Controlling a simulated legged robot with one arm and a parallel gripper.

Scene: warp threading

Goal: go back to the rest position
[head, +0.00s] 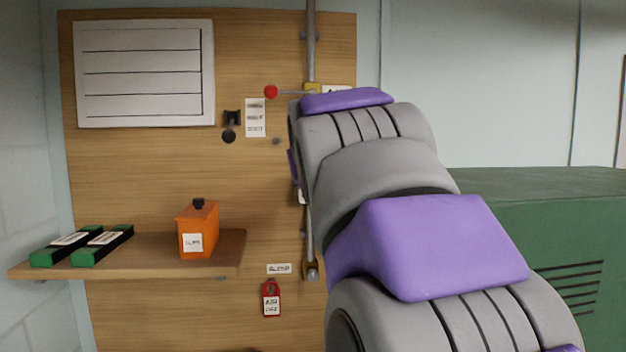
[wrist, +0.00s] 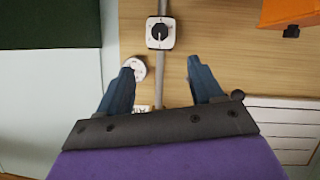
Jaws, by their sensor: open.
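My gripper (wrist: 162,80) shows in the wrist view with its two blue fingers spread apart and nothing between them. It faces the wooden board (wrist: 215,50), near a grey vertical pipe (wrist: 161,88). A square white fitting with a black knob (wrist: 160,33) sits on the pipe beyond the fingertips. A round white piece (wrist: 136,68) lies beside the left finger, partly covered by it. In the head view my purple and grey arm reaches up toward the board and hides the gripper. A red ball-ended lever (head: 271,92) sticks out left of the pipe there.
A wooden shelf (head: 150,268) at left holds an orange container (head: 198,232) and two green-and-black items (head: 80,246). A red tag (head: 271,299) hangs below the shelf's right end. A lined white sheet (head: 145,75) is on the board. A green cabinet (head: 560,220) stands at right.

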